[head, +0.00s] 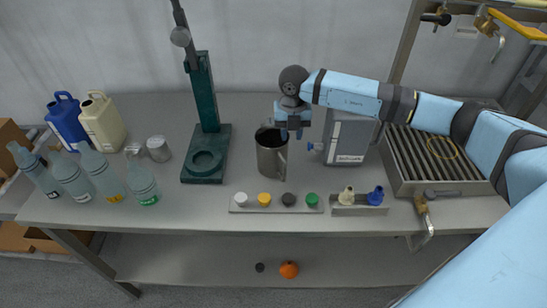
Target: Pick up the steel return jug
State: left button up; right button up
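The steel jug (269,159) stands upright on the grey bench, in the middle of the head view, with its handle on the right side facing forward. My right gripper (292,134) points down at the jug's right rim, above the handle. Its two blue fingertips are apart with a gap between them, and it looks empty. The gripper covers part of the jug's rim; I cannot tell whether it touches. My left gripper is not in view.
A green stand (205,167) is left of the jug, and a grey box (348,137) is close on its right. A strip of coloured caps (276,209) lies in front. Several bottles (104,176) stand at left; a slatted tray (433,165) is at right.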

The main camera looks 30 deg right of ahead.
aim_at(275, 158)
jog(key=f, duration=0.3)
jog(key=f+p, duration=0.1)
jog(key=f, duration=0.1)
jog(key=shift+w+a+f, duration=0.15)
jog(key=shift+w+a, duration=0.1)
jog(key=shift+a, duration=0.1)
grip_shut()
